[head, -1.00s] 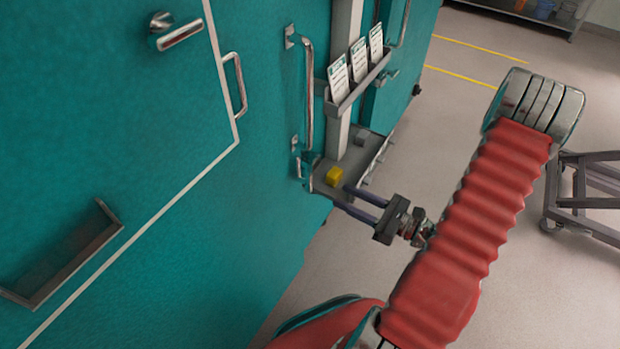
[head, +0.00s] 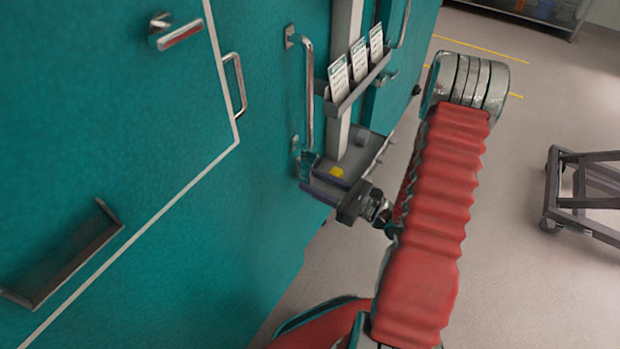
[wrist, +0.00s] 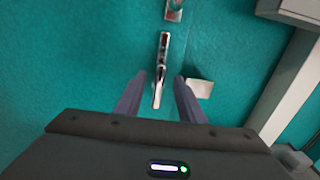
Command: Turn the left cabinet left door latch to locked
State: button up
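In the wrist view, a slim metal latch lever (wrist: 163,48) hangs nearly upright on the teal door, its lower end tilted slightly left. My gripper (wrist: 159,78) is open, with one dark finger on each side of the lever's lower part. I see a gap on both sides and cannot tell how deep the lever sits between the fingers. In the head view, my gripper (head: 305,178) is close against the cabinet front, below the long vertical door handle (head: 308,95). The latch is small and partly hidden there.
A grey shelf (head: 358,178) with a yellow block (head: 336,172) is right beside my gripper. Above it, a card rack (head: 362,85) is on the pale post (head: 344,40). A pale square plate (wrist: 199,88) is beside the right finger. A cart (head: 590,195) stands at right; floor between is clear.

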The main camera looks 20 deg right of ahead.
jog(key=shift+x, duration=1.15)
jog(key=shift+c, duration=0.5)
jog(key=c, duration=0.7)
grip_shut()
jog(key=shift+d, duration=0.25)
jog(key=shift+a, duration=0.1)
